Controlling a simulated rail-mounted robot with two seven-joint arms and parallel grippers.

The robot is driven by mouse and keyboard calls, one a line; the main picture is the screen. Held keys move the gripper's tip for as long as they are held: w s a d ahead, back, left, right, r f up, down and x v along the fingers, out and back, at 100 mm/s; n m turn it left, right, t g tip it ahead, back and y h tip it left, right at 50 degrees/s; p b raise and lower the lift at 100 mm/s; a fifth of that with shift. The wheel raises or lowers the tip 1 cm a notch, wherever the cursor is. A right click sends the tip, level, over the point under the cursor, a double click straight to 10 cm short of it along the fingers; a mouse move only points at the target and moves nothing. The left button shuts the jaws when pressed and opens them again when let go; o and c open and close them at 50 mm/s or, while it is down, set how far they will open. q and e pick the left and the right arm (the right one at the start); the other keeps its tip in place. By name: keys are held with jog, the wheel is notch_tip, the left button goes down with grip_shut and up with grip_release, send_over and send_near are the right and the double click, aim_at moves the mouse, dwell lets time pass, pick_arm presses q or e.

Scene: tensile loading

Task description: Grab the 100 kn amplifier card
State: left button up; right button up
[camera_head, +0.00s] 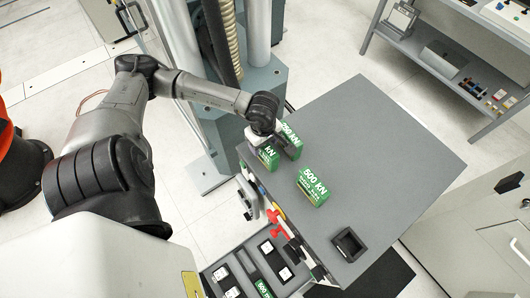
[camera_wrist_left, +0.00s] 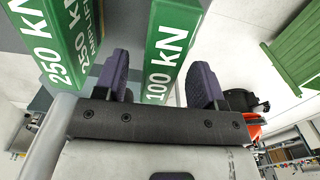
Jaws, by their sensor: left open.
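The green 100 kN amplifier card (camera_wrist_left: 168,48) stands between the two fingers of my open left gripper (camera_wrist_left: 160,82) in the left wrist view. A gap shows between the card and the left finger; contact at the right finger cannot be told. In the head view, my left gripper (camera_head: 272,141) is over the table's near-left corner and partly hides the 100 kN card (camera_head: 268,157). The green 250 kN card (camera_head: 291,137) stands beside it, and also shows at the upper left of the left wrist view (camera_wrist_left: 50,35). My right gripper is not in view.
A green 500 kN card (camera_head: 313,188) stands on the grey table (camera_head: 375,140), right of the gripper. A black open holder (camera_head: 348,245) is near the front edge. A slotted rack (camera_head: 247,270) lies below the table. The table's far right is clear.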

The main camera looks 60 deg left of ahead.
pick_arm(q)
notch_tip(320, 180, down, 3)
jog(key=shift+f+b, duration=0.1)
jog(key=shift+b, duration=0.45)
jog(key=c, duration=1.1)
jog(key=shift+r, duration=0.2)
